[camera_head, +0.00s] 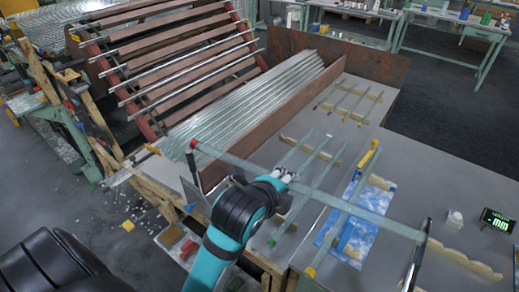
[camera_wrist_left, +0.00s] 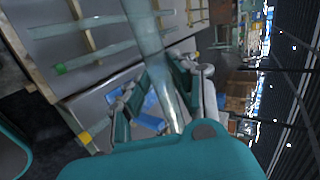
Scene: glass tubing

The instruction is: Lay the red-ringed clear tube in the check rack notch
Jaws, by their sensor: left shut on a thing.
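A long clear tube (camera_head: 358,212) with a red ring at its left end slants across the head view. My left gripper (camera_head: 284,176) is shut on it between its left end and its middle, above the table. In the left wrist view the tube (camera_wrist_left: 147,35) passes between the fingers of the gripper (camera_wrist_left: 160,85). Its right end is over a pale notched wooden strip (camera_head: 468,260), probably part of the check rack; I cannot tell whether it touches. My right gripper is not in view.
A yellow-ended tube (camera_head: 357,182) lies over a blue patterned sheet (camera_head: 352,243), below the held tube. Green-ended tubes (camera_head: 323,167) lie beside it. A small white bottle (camera_head: 455,219) and a digital display (camera_head: 497,220) stand at right. A brown-walled bin holds many tubes (camera_head: 250,105).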

